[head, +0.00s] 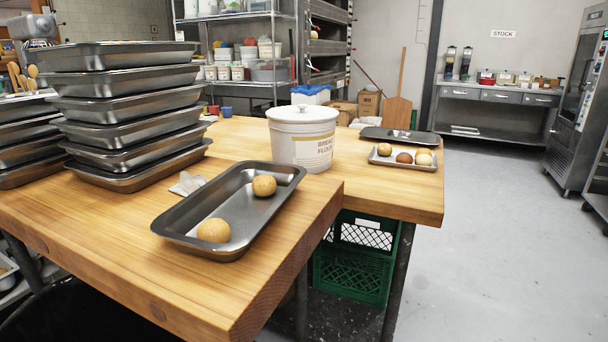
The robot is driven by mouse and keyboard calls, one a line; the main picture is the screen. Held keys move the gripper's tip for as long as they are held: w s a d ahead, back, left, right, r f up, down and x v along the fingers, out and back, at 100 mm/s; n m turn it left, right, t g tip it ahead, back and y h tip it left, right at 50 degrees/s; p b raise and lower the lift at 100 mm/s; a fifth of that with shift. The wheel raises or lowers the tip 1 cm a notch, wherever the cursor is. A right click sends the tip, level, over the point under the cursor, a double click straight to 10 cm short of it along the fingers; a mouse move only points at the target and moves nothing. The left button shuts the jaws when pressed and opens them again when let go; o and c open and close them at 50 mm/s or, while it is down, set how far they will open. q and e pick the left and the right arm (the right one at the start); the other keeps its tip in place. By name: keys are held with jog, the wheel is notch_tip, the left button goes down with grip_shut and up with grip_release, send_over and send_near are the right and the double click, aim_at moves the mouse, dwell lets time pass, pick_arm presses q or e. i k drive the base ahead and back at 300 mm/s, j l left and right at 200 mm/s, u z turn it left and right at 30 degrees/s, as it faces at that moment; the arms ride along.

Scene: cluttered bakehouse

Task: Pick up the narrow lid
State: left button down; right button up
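A white tub (305,148) labelled bread flour stands upright on the wooden table. Neither of my grippers is in view.
Tall stacked pans (125,108) block the left. A small tray (431,165) holds three rolls near the table's right edge. The table (80,235) is bare at front left.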

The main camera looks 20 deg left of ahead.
aim_at(391, 134)
jog(key=i+l+z, duration=0.35)
jog(key=l, duration=0.15)
jog(key=i+l+z, duration=0.55)
jog(key=i, duration=0.4)
jog(key=i+l+z, duration=0.2)
jog(key=i, duration=0.4)
jog(key=i+u, duration=0.75)
jog(key=i+l+u, duration=0.15)
jog(key=u, duration=0.25)
jog(key=i, duration=0.05)
